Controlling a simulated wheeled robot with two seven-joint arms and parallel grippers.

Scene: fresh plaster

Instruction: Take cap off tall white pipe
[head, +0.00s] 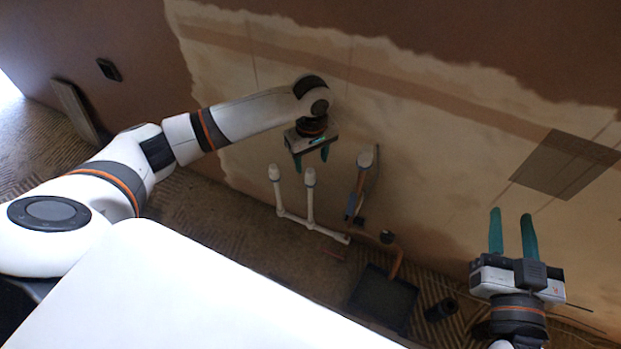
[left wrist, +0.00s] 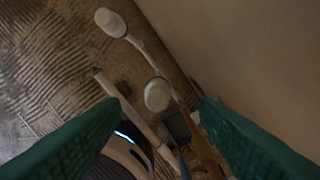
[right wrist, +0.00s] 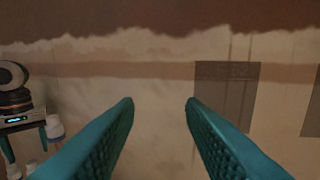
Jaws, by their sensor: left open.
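Two white pipes with rounded white caps rise from a white floor pipe in the head view. The left cap is here (head: 274,172); the right cap (head: 310,177) sits just below my left gripper (head: 311,163). My left gripper is open and empty, pointing down. In the left wrist view the nearer white cap (left wrist: 157,95) lies between the green fingers, apart from them, and the other cap (left wrist: 110,22) is farther up. I cannot tell by height which pipe is the tall one. My right gripper (head: 512,215) is open and empty, facing the wall.
Another white-capped pipe (head: 366,158) stands close right of my left gripper, by the wall. A dark tray (head: 384,299) and a black cylinder (head: 440,309) lie on the floor. A grey panel (head: 566,164) is on the plastered wall.

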